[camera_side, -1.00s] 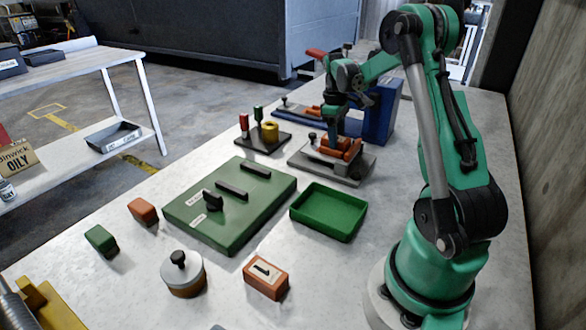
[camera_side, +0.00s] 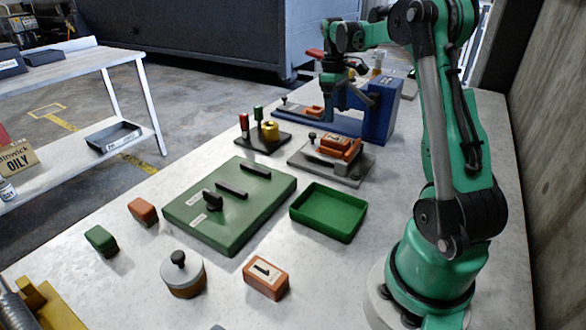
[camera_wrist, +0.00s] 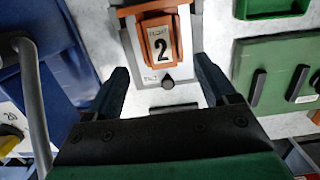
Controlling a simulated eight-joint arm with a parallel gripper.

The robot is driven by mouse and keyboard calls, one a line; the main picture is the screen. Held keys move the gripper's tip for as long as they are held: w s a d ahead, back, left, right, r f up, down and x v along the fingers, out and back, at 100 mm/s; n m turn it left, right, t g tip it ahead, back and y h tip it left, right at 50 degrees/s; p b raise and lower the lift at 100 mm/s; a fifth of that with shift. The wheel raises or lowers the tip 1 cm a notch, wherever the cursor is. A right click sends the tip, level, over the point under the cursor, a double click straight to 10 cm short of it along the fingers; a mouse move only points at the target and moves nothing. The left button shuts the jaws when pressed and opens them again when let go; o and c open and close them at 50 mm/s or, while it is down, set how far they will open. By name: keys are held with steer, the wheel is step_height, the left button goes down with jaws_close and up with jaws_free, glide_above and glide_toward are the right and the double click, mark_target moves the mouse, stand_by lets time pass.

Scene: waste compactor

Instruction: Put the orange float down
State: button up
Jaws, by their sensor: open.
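The orange float (camera_side: 341,147) sits on a grey base plate (camera_side: 350,175) in the side view, with part of it showing a label. In the wrist view the orange float (camera_wrist: 160,42) bears a white label with a 2 and lies on the grey base plate (camera_wrist: 193,60), which has a black knob at its near end. My gripper (camera_side: 339,107) hangs above the float, apart from it and empty. In the wrist view its two dark fingers (camera_wrist: 162,78) are spread wide, with the plate seen between and beyond them.
A green tray (camera_side: 329,212) stands in front of the base plate. A green panel with black handles (camera_side: 230,205) lies to its left.

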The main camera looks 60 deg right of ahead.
steer(key=w+a+r+t+h, duration=0.1)
steer(key=w+a+r+t, duration=0.15)
steer(key=a+r, duration=0.5)
steer(key=s+a+f+t, duration=0.1)
steer(key=a+f+t, duration=0.2)
steer(key=a, duration=0.7)
steer(key=s+a+f+t+y, duration=0.1)
steer(key=s+a+f+t, duration=0.1)
steer(key=a, duration=0.9)
steer(key=shift+s+a+f+t, duration=0.3)
steer(key=shift+f+t, duration=0.25)
steer(key=shift+f, duration=0.15)
